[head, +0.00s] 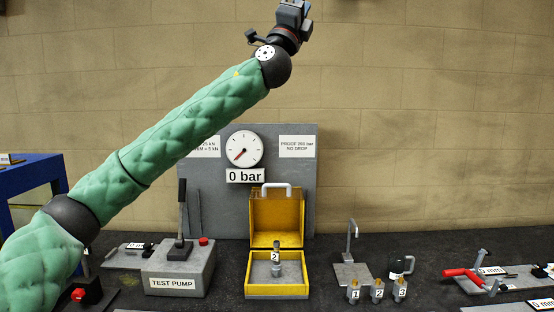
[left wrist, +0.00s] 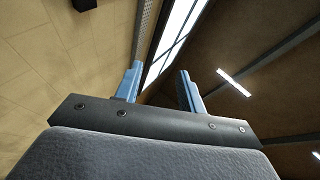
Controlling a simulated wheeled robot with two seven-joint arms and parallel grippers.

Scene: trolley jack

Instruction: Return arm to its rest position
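My left arm, in a green padded sleeve, reaches across the head view from lower left to upper right. My left gripper (head: 292,14) is raised high near the top edge, well above the bench and in front of the wall. In the left wrist view its two blue fingers (left wrist: 160,85) are apart with nothing between them, pointing up toward the ceiling lights. My right arm and gripper do not show in either view.
The dark bench holds a test pump (head: 178,272), an open yellow case (head: 277,291) with a part marked 2 inside, several small numbered pieces, and a red-handled tool (head: 462,274). A grey panel (head: 300,180) carries a gauge (head: 244,149) above a 0 bar sign. A blue frame (head: 32,176) stands at left.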

